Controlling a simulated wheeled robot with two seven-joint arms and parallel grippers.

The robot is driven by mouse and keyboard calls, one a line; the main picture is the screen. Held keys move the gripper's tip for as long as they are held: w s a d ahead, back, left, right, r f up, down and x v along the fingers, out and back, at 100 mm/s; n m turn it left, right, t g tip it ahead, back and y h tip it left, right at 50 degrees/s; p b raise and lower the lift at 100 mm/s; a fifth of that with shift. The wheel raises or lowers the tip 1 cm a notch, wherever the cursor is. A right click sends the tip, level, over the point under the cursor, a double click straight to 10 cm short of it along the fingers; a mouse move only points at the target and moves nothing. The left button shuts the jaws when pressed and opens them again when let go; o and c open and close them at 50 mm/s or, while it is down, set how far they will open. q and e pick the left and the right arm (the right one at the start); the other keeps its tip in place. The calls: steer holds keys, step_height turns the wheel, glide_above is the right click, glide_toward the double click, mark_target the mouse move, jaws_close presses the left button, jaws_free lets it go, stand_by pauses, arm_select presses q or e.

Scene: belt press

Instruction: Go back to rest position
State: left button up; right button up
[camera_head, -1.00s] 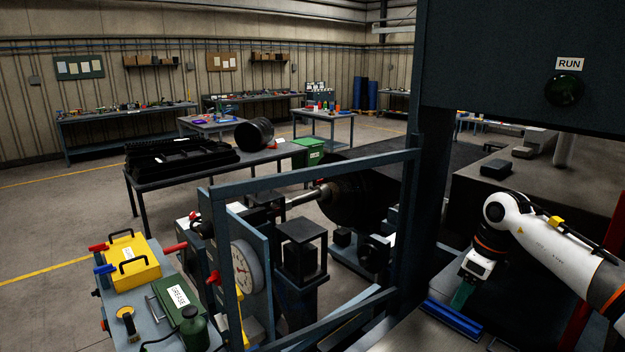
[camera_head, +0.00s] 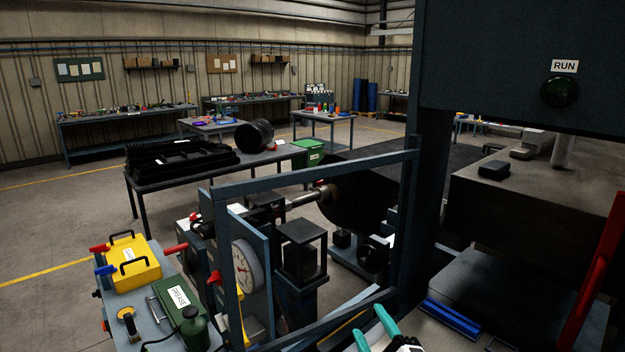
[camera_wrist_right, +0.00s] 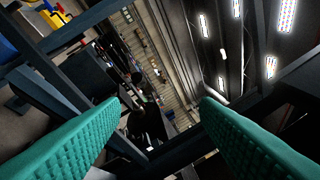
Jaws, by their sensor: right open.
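My right gripper (camera_head: 373,328) shows at the bottom edge of the head view, with teal fingers spread apart and nothing between them. In the right wrist view the two teal fingers (camera_wrist_right: 160,135) stand wide apart at left and right, with the workshop and ceiling lights showing through the gap. The gripper is in front of the blue-grey frame of the press guard (camera_head: 290,182). My left gripper is not in the head view.
A RUN sign and dark green lamp (camera_head: 559,92) are on the upper right panel. A red bar (camera_head: 598,270) slants at the far right. A dial gauge (camera_head: 245,268) stands inside the frame.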

steer(key=s+d+f+m+g+h, duration=0.6)
steer(key=s+d+f+m+g, duration=0.15)
steer(key=s+f+m, duration=0.45)
steer(key=s+d+f+m+g, duration=0.1)
steer(key=s+f+g, duration=0.3)
steer(key=s, duration=0.5)
steer(key=s+d+f+g, duration=0.1)
steer(key=s+f+g, duration=0.3)
steer(key=s, duration=0.5)
step_height(320, 180, down, 33)
steer(key=b, duration=0.6)
steer(key=s+d+f+g+b, duration=0.2)
steer(key=s+d+f+b, duration=0.1)
steer(key=s+f, duration=1.3)
step_height(320, 180, down, 3)
steer(key=shift+s+r+y+b, duration=0.1)
steer(key=shift+s+y+b, duration=0.25)
steer(key=shift+b, duration=0.15)
